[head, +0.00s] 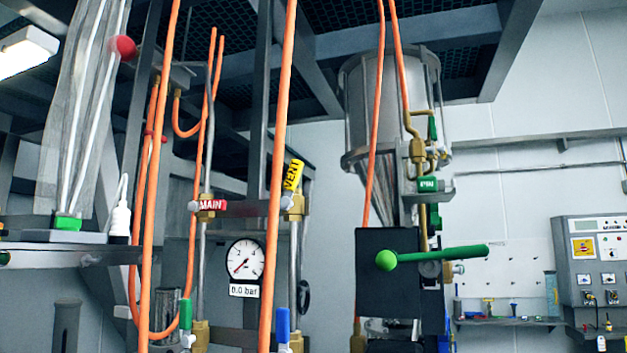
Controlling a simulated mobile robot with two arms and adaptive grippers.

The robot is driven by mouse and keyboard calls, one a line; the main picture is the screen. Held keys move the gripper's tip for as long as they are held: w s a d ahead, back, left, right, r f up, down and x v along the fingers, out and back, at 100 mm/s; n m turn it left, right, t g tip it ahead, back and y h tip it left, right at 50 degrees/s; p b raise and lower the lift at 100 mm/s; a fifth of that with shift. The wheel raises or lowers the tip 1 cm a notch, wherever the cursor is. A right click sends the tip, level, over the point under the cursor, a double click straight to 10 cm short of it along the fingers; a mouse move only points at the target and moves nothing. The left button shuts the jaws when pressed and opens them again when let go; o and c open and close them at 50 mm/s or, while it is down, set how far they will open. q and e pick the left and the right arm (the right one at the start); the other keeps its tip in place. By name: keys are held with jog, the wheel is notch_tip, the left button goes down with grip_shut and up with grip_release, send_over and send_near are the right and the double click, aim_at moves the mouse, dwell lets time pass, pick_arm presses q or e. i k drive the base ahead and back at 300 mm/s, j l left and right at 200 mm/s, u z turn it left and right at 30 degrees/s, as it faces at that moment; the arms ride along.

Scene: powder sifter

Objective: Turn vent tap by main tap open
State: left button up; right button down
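The vent tap has a yellow handle (293,175) marked VENT, standing nearly upright and tilted a little to the right above its brass body (293,207). The main tap has a red handle (212,205) marked MAIN, lying roughly level across its vertical pipe, to the left of and lower than the vent handle. A round pressure gauge (244,259) sits below and between them, with a label reading 0.0 bar. Neither of my grippers shows in the head view.
Orange hoses (277,170) run vertically close by the taps. A blue handle (283,325) and a green handle (185,312) stand lower down. A dark box with a long green lever (440,257) is at right, below a steel hopper (385,105). A control panel (590,270) stands far right.

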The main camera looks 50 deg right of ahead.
aim_at(295, 167)
jog(key=k+l+z, duration=0.2)
jog(key=z, duration=0.15)
jog(key=k+l+z, duration=0.15)
jog(key=l+z, duration=0.25)
jog(key=k+l+z, duration=0.1)
jog(key=l+z, duration=0.25)
